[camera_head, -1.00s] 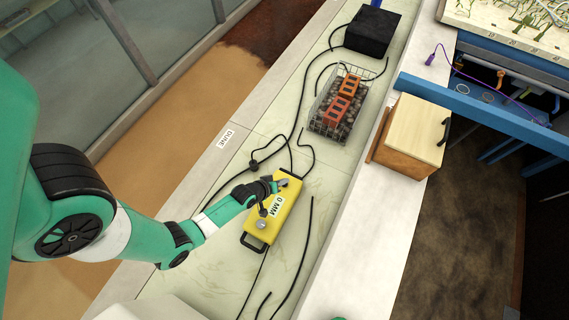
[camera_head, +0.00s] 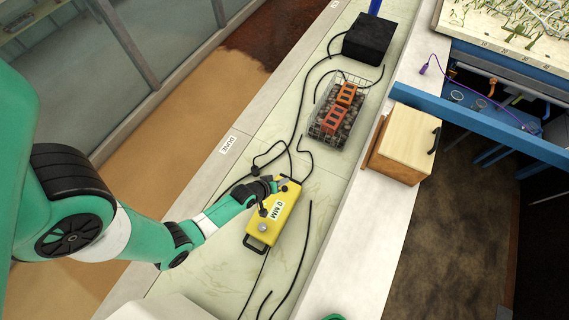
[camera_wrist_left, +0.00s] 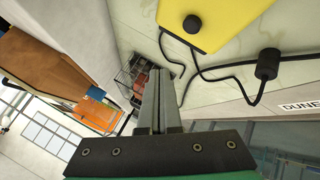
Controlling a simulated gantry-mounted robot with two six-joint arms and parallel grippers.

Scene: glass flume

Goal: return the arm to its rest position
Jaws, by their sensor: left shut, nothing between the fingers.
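My left arm reaches in from the left in the head view. Its gripper (camera_head: 282,183) is shut and empty, over the far end of a yellow box (camera_head: 270,226) marked "0 MM". In the left wrist view the closed fingers (camera_wrist_left: 158,92) point toward the wire basket, and the yellow box (camera_wrist_left: 218,20) with a black knob is at the top. I cannot tell if the gripper touches the box. My right gripper is not in view.
Black cables run around the yellow box on the pale bench (camera_head: 215,278). Farther along are a wire basket (camera_head: 321,129) with stones and orange bricks, and a black box (camera_head: 371,38). A wooden box (camera_head: 405,140) stands at right. Glass panes line the left.

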